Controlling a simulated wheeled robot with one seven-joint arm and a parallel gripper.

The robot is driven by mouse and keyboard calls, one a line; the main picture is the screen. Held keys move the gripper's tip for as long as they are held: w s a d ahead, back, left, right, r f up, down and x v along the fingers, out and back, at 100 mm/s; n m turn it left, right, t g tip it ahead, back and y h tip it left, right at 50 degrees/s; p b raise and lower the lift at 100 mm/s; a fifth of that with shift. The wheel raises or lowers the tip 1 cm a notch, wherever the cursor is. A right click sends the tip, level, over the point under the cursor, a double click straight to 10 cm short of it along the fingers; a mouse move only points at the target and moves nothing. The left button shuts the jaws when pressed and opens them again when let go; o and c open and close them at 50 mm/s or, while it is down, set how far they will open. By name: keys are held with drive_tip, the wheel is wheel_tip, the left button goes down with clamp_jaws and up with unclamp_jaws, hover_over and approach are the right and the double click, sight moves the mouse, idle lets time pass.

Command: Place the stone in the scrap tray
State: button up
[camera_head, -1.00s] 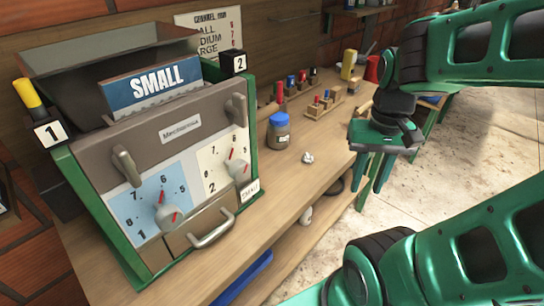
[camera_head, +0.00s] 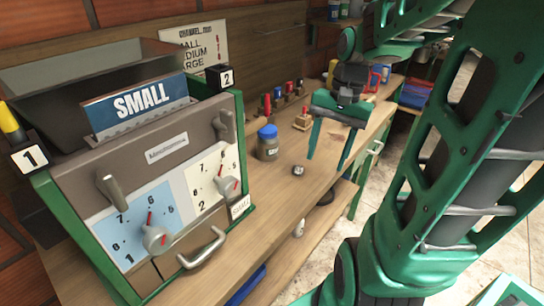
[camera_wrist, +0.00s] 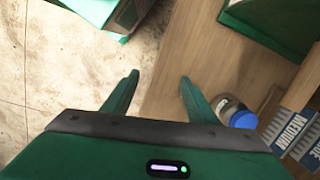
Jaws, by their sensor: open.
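The stone (camera_head: 298,170) is a small grey lump lying on the wooden bench, right of a jar with a blue lid. My gripper (camera_head: 325,163) is open and empty, its two green fingers pointing down above the bench near its front edge. In the picture it is just right of and above the stone; its exact height is unclear. In the wrist view my gripper's fingers (camera_wrist: 158,82) are spread apart over the bench edge and floor, and I cannot make out the stone there. I cannot identify a scrap tray for certain.
The jar (camera_head: 267,147) stands close left of the stone. The machine labelled SMALL (camera_head: 165,150) stands at left. Colored pegs in wooden holders (camera_head: 303,121) stand behind. A blue bin (camera_head: 248,286) shows below the bench. A red and blue stack (camera_head: 415,90) is at back right.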

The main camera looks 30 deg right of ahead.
sight(299, 166)
drive_tip(key=w+d+m+y, duration=0.3)
drive_tip(key=w+d+m, duration=0.25)
drive_tip(key=w, duration=0.55)
drive_tip(key=shift+m, duration=0.55)
drive_tip(key=x, duration=1.1)
drive_tip(key=shift+s+a+f, duration=0.15)
drive_tip(key=shift+s+f, duration=0.1)
drive_tip(key=c, duration=1.2)
drive_tip(key=shift+r, duration=0.15)
